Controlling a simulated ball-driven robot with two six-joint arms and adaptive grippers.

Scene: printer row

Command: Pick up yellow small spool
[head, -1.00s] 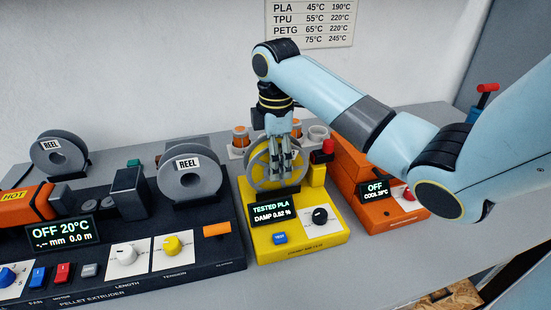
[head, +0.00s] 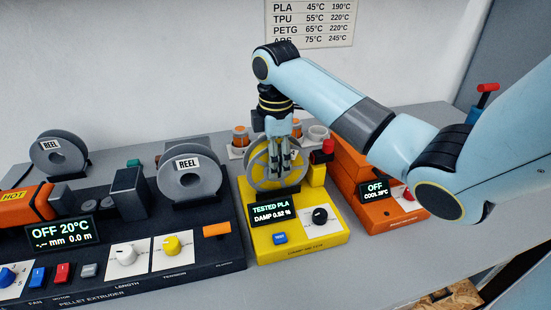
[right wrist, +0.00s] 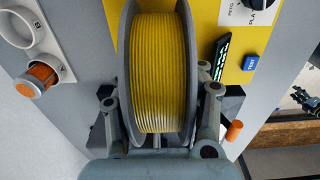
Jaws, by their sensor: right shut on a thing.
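The yellow small spool (head: 262,168) has grey side flanges and yellow filament, and stands upright on the yellow damp meter (head: 300,236). In the right wrist view the spool (right wrist: 158,70) fills the middle, its yellow winding facing the camera. My right gripper (head: 284,172) reaches down from above at the spool, with its fingers partly in front of it. In the right wrist view the fingers lie on either side of the spool, and the gripper is shut on it. The fingertips' contact is partly hidden.
The dark pellet extruder (head: 208,256) with grey reels stands to the left. The orange unit (head: 352,170) stands close on the right. The front strip of the grey table (head: 330,275) is clear.

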